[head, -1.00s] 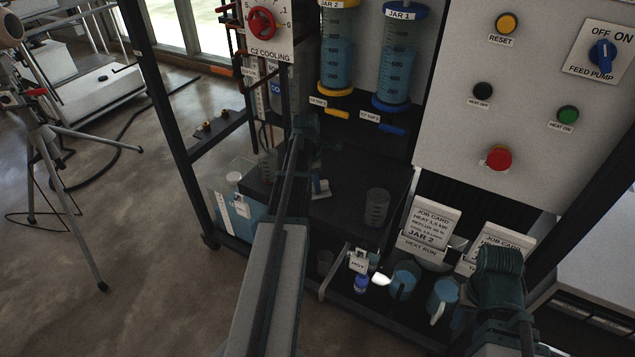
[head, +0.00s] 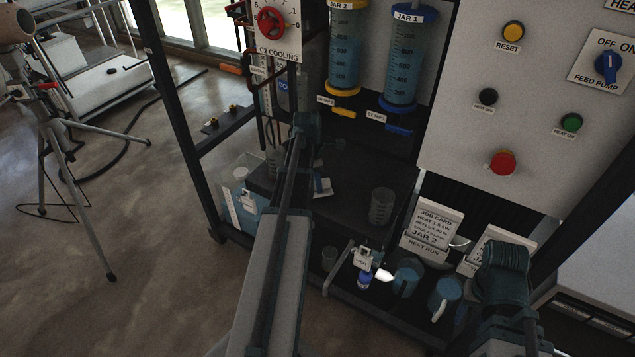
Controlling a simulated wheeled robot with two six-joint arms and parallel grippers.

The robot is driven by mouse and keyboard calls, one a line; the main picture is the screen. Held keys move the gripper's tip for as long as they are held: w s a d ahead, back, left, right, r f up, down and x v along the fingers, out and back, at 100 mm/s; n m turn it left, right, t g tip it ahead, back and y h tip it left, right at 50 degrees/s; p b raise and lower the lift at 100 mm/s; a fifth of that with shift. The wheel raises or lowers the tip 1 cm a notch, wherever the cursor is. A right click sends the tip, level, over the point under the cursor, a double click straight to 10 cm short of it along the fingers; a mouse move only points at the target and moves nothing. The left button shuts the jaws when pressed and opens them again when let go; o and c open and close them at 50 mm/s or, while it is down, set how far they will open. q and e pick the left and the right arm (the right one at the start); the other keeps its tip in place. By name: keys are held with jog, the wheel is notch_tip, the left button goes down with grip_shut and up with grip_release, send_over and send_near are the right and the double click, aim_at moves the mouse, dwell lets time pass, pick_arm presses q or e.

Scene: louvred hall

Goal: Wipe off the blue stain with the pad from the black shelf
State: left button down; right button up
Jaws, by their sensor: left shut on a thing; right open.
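The black shelf (head: 347,165) is a dark flat top inside the rack, below the jars. My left gripper (head: 307,128) is over the shelf, seen from behind, with its fingers mostly hidden by my own wrist. A small pad (head: 322,187), pale with a bluish upper part, shows just below it at the shelf surface; the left gripper appears shut on it. Whether the pad touches the shelf is hard to tell. I cannot make out the blue stain on the dark top. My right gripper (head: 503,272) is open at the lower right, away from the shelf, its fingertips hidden.
A clear beaker (head: 381,206) stands right of the pad. Blue mugs (head: 405,281), a small blue bottle (head: 364,281) and job cards (head: 432,229) crowd the lower front ledge. Jar 1 (head: 408,60) and its blue tap (head: 398,130) hang above. A dark rack post (head: 180,120) stands left.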

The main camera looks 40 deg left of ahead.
pick_arm(q)
jog(key=shift+r+p, duration=1.6)
jog(key=shift+r, duration=0.4)
notch_tip(320, 180, up, 3)
jog(key=p, duration=0.3)
jog(key=shift+r, duration=0.1)
